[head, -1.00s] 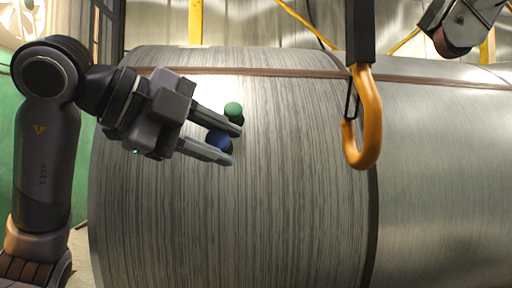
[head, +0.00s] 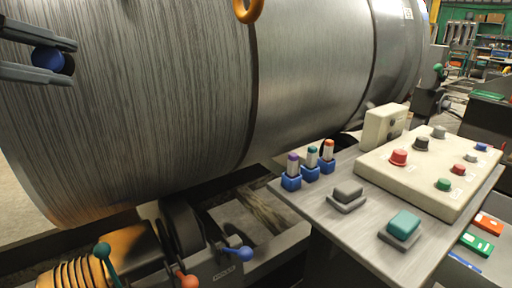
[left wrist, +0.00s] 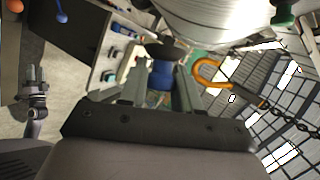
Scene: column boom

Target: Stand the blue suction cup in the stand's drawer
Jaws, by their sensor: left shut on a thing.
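My left gripper (head: 72,62) is at the top left of the head view, partly cut off, its fingers shut on the blue suction cup (head: 47,58). The cup has a rounded blue body and a dark end. In the left wrist view it sits between the fingertips (left wrist: 162,75), held in the air in front of the metal coil. The grey-topped stand (head: 335,208) is at the lower right, well apart from the cup. I cannot clearly make out its drawer. My right gripper (left wrist: 37,75) shows small at the left of the wrist view; its opening is unclear.
The large coil (head: 150,110) fills the upper left. On the stand are a cream button box (head: 440,180), several markers in blue holders (head: 310,172) and grey and teal buttons. Levers with coloured knobs (head: 240,254) stand below. An orange hook (head: 248,12) hangs above.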

